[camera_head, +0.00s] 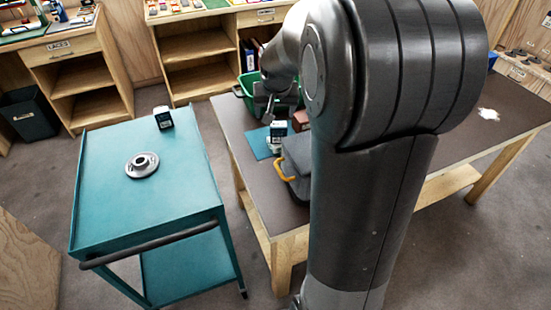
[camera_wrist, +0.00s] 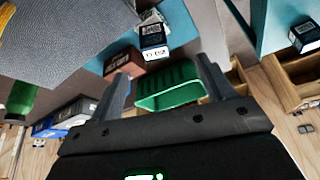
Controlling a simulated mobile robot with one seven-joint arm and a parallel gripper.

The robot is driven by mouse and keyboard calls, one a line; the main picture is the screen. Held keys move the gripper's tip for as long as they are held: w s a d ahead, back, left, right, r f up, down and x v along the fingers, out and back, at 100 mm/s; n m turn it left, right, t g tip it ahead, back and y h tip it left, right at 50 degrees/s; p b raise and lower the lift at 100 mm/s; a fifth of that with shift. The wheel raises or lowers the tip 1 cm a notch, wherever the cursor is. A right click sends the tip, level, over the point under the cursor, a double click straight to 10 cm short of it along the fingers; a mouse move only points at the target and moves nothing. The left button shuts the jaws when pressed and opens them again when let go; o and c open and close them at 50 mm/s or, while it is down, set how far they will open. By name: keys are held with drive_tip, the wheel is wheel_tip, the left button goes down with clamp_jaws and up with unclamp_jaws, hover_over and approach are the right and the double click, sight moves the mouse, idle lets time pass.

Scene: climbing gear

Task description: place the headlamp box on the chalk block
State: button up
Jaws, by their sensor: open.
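A dark box with a white label (camera_wrist: 154,42) is on the teal mat (camera_wrist: 110,45) on the dark table; it also shows in the head view (camera_head: 277,129). It looks like the headlamp box. A pale, printed surface (camera_wrist: 150,18) adjoins it and may be the chalk block; I cannot tell whether the box rests on it. A similar dark box (camera_head: 163,117) stands on the teal cart and shows at the wrist view's right (camera_wrist: 305,36). My gripper (camera_wrist: 163,69) is open and empty, its fingers apart from the dark box. In the head view my gripper (camera_head: 270,107) is above the mat's far side.
A green bin (camera_wrist: 170,88) and a reddish-brown box (camera_wrist: 140,66) are close to my fingers. A grey bag (camera_head: 298,158) with a yellow handle sits in front of the mat. The teal cart (camera_head: 165,190) holds a round metal piece (camera_head: 142,165); its near half is clear.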

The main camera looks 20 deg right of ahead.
drive_tip(key=s+a+r+n, duration=0.2)
drive_tip(key=s+a, duration=0.3)
drive_tip(key=s, duration=0.8)
drive_tip(key=s+a+r+n+t+y, duration=0.1)
drive_tip(key=s+a+r, duration=0.4)
drive_tip(key=s, duration=0.9)
drive_tip(key=shift+a+n, duration=0.4)
drive_tip(key=shift+a, duration=0.15)
drive_tip(key=shift+w, duration=0.1)
